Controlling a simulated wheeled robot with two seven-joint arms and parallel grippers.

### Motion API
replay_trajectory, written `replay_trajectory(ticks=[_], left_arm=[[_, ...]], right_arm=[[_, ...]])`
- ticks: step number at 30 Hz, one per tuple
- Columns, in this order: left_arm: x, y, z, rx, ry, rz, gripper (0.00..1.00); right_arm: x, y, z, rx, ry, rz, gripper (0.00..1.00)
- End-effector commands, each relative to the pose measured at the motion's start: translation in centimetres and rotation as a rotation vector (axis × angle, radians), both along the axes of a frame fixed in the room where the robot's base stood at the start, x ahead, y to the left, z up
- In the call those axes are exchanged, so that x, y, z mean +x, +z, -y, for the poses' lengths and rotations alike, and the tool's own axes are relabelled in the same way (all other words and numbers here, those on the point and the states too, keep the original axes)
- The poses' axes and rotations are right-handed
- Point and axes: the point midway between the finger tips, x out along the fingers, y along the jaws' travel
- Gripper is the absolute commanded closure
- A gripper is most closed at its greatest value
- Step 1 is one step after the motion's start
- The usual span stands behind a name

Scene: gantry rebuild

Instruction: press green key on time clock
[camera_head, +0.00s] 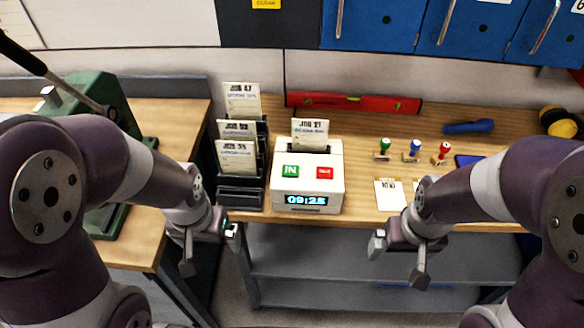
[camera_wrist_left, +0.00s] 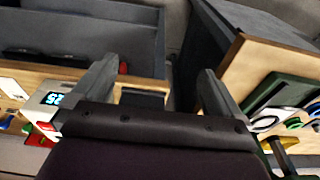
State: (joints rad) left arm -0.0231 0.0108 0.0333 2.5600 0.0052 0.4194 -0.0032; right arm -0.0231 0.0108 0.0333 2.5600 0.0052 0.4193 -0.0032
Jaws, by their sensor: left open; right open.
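The time clock (camera_head: 308,188) is a white box on the wooden bench. It has a green IN key (camera_head: 290,171) on its left, a red key (camera_head: 325,172) on its right and a lit display reading 09:25. A card (camera_head: 310,129) stands in its top slot. My left gripper (camera_head: 211,250) is open and empty, left of the clock and in front of the bench edge. My right gripper (camera_head: 398,262) is open and empty, to the right of the clock and in front of the bench. In the left wrist view the clock (camera_wrist_left: 48,101) shows at the left edge, apart from the fingers (camera_wrist_left: 158,85).
A card rack (camera_head: 240,190) stands just left of the clock. Stamps (camera_head: 412,150), paper cards (camera_head: 390,195) and a red level (camera_head: 354,103) lie right of and behind it. A green press (camera_head: 95,100) stands on the left bench. A gap separates the two benches.

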Motion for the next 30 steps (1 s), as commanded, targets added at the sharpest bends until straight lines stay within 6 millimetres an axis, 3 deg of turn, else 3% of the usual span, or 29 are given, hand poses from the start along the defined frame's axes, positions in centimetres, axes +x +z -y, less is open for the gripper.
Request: replay_trajectory(ticks=[8, 17, 30], left_arm=[[0.0, 0.0, 0.0, 0.0, 0.0, 0.0, 0.03], [0.0, 0.0, 0.0, 0.0, 0.0, 0.0, 1.0], [0.0, 0.0, 0.0, 0.0, 0.0, 0.0, 1.0]], right_arm=[[0.0, 0.0, 0.0, 0.0, 0.0, 0.0, 0.0], [0.0, 0.0, 0.0, 0.0, 0.0, 0.0, 0.0], [0.0, 0.0, 0.0, 0.0, 0.0, 0.0, 0.0]])
